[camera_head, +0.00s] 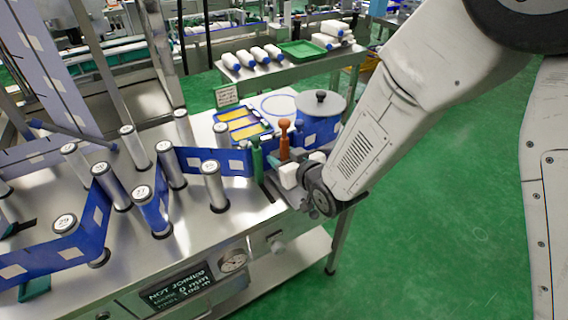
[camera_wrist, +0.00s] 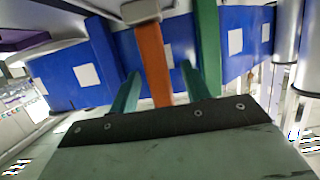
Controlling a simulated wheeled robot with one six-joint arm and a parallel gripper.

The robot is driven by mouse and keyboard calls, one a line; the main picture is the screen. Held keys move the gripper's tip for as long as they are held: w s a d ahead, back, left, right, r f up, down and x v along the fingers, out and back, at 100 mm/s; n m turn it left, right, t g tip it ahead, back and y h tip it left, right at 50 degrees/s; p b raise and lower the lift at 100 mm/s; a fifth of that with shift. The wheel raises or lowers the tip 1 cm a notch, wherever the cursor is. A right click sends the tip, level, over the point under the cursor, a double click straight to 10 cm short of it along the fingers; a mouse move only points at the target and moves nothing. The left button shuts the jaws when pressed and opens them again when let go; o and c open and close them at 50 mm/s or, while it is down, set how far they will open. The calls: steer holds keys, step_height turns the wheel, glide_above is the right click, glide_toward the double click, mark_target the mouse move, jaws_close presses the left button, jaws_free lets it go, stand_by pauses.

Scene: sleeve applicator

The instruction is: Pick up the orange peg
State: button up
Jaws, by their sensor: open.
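The orange peg (camera_head: 284,140) stands upright at the right end of the machine table, with a rounded knob on top. A green peg (camera_head: 257,162) stands just left of it. My gripper (camera_wrist: 161,70) is open, its two teal fingers on either side of the orange peg's shaft (camera_wrist: 154,60) in the wrist view. Gaps show on both sides, and the fingers do not appear to press on it. A green bar (camera_wrist: 208,45) is close beside the right finger. In the head view the peg's lower part is hidden by my wrist.
Blue film (camera_head: 222,162) with white labels runs around several metal rollers (camera_head: 213,187) on the left. A grey disc (camera_head: 320,103) sits behind the pegs. A display (camera_head: 178,288) reads NOT JOINED. A side table with a green tray (camera_head: 302,50) stands behind; green floor is clear at right.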

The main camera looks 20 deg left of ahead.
jaws_close()
steer(key=shift+r, duration=0.15)
